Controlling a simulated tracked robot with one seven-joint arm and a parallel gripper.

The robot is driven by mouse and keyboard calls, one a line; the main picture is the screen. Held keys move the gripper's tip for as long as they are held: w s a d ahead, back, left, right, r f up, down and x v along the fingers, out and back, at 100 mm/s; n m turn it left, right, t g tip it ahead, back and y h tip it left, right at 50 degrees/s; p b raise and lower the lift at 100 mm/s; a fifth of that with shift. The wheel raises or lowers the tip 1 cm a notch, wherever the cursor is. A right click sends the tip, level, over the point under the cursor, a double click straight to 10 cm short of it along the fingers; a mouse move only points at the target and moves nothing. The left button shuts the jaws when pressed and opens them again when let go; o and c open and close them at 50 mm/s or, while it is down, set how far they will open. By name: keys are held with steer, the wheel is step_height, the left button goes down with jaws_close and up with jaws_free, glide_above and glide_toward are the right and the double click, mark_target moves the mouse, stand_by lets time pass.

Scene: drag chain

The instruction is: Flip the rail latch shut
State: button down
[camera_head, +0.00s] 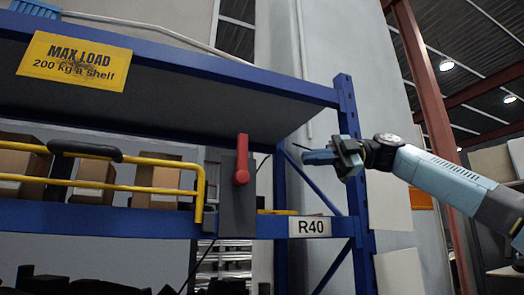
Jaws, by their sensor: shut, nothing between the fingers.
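The rail latch has a red lever (242,160) on a dark grey plate (237,205) fixed to the blue shelf. The lever stands upright, with its round hub at the lower end. The yellow rail (130,190) runs left from beside the plate, and its bent end reaches close to the plate's left side. I cannot tell whether the rail end is engaged. My gripper (306,157) is shut and empty, pointing left. It appears to the right of the lever, apart from it in the picture; the depth between them is unclear.
Cardboard boxes (97,172) stand behind the rail. A blue upright post (350,190) rises behind my gripper. A label R40 (309,227) is on the lower beam, and a yellow load sign (74,62) hangs on the upper beam. The space between gripper and lever looks clear.

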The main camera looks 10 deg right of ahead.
steer(key=w+a+r+n+g+y, duration=0.1)
steer(key=w+a+r+n+g, duration=0.1)
steer(key=w+n, duration=0.3)
steer(key=shift+w+a+r+n+g, duration=0.4)
steer(key=shift+w+g, duration=0.25)
steer(key=shift+g, duration=0.15)
glide_toward(240, 160)
steer(key=a+r, duration=0.3)
steer(key=a, duration=0.2)
steer(key=shift+r, duration=0.4)
